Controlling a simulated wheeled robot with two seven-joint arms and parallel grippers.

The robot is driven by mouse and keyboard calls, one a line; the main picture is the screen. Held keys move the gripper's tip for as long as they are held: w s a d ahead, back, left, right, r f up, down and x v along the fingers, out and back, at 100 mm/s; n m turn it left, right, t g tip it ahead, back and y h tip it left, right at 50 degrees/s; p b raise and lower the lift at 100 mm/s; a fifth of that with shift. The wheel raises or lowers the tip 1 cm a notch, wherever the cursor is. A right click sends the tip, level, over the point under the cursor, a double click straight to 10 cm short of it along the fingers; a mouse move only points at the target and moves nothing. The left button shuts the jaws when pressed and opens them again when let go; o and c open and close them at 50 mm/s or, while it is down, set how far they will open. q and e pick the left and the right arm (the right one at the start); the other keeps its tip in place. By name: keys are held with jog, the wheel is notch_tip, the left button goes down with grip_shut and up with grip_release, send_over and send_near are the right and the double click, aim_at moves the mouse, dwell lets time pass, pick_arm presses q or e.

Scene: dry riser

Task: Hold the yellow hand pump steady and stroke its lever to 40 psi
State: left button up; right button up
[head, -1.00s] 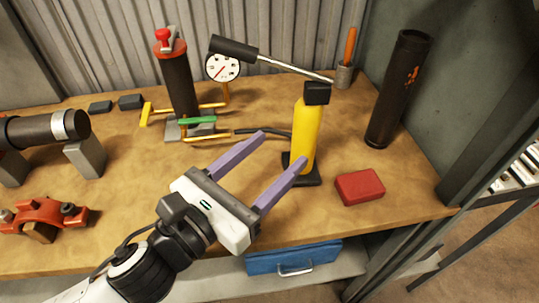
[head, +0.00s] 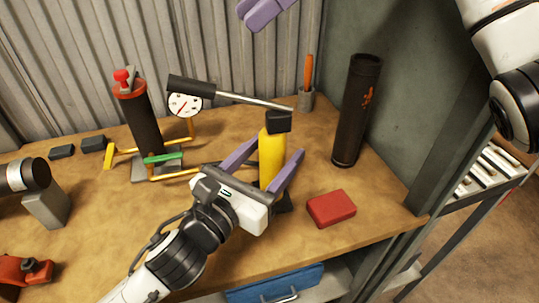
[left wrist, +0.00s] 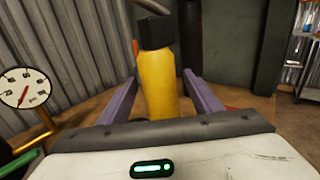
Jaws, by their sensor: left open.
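The yellow hand pump (head: 271,160) stands upright on the bench with a black head (head: 278,121). It also shows in the left wrist view (left wrist: 157,85). Its lever (head: 240,98) slants up to the left from the head and ends in a black grip (head: 190,87). My left gripper (head: 277,147) is open, one finger on each side of the pump body; I cannot tell whether they touch it. My right gripper (head: 265,13) shows only as purple finger parts at the top edge, above and apart from the lever. The round gauge (head: 184,104) has a red needle; its reading is too small to tell.
A black cylinder with a red top (head: 138,118) stands left of the gauge. A tall black tube (head: 355,115) stands at the back right. A red block (head: 331,208) lies right of the pump. An orange-handled tool (head: 307,75) stands in a grey cup behind.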

aim_at(287, 116)
pick_arm(q)
grip_shut()
dwell(0.5)
pick_arm(e)
jog(key=shift+f, duration=0.15)
jog(key=c, duration=0.5)
jog(key=shift+a+f, duration=0.2)
jog(key=shift+f, duration=0.05)
grip_shut()
jog(key=f+y, duration=0.1)
jog(key=f+n+g+y, duration=0.1)
jog(key=y, duration=0.1)
jog(key=a+f+y, duration=0.1)
jog(key=f, duration=0.1)
jog(key=shift+s+n+g+y, duration=0.3)
jog(key=shift+s+g+y, duration=0.05)
jog(key=shift+g+y, duration=0.05)
jog(key=d+f+t+y, duration=0.1)
jog(key=d+f+y, duration=0.3)
jog(key=shift+s+d, duration=0.1)
jog(key=shift+d, duration=0.1)
jog(key=shift+d+f+m+y, duration=0.3)
jog(key=shift+m, duration=0.1)
